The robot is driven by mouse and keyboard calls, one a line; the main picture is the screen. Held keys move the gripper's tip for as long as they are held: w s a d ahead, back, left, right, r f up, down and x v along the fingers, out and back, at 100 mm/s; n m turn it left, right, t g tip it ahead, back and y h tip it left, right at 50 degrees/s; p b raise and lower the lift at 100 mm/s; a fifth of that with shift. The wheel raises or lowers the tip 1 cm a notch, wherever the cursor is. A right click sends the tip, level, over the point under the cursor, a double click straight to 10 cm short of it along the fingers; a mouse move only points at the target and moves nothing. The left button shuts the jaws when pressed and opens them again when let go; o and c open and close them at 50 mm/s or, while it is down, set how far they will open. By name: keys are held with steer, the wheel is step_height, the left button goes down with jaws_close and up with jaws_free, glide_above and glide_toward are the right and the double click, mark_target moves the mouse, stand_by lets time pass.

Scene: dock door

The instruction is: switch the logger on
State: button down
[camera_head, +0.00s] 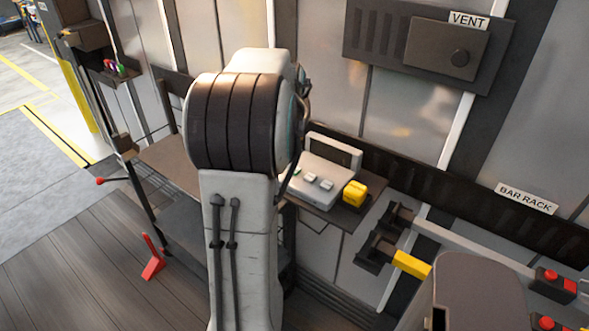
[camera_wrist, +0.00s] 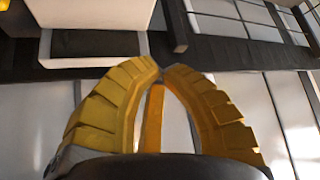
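A pale grey box (camera_head: 309,191) with a raised dark-faced panel and small light switches looks like the logger. It sits on a shelf right of my arm in the head view; no label on it is readable. The switch positions are too small to tell. My gripper (camera_wrist: 162,68) shows in the wrist view with two ribbed yellow fingers, bowed outward, their tips nearly meeting. A thin orange-yellow strip (camera_wrist: 153,118) shows between them; I cannot tell what it is. I cannot make out my gripper in the head view, and my arm covers the middle there.
A yellow block (camera_head: 355,193) stands at the box's right. Dark brackets (camera_head: 385,238) and a yellow bar-like piece (camera_head: 411,263) are further right, below the BAR RACK label (camera_head: 526,199). Red buttons (camera_head: 553,279) are at lower right. The VENT panel (camera_head: 447,48) is high on the wall.

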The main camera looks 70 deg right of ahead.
mark_target(294, 166)
step_height(294, 166, down, 7)
steer(key=b, duration=0.4)
steer(key=shift+f+b, duration=0.7)
steer(key=shift+b, duration=0.25)
steer(key=c, duration=1.9)
jaws_free()
steer(key=shift+c, duration=0.2)
steer(key=shift+f, duration=0.2)
jaws_close()
steer(key=shift+f+b, duration=0.2)
steer(key=shift+b, duration=0.25)
steer(key=shift+f+b, duration=0.55)
steer(key=shift+r, duration=0.15)
steer(key=shift+r+p, duration=0.7)
steer(key=shift+r, duration=0.15)
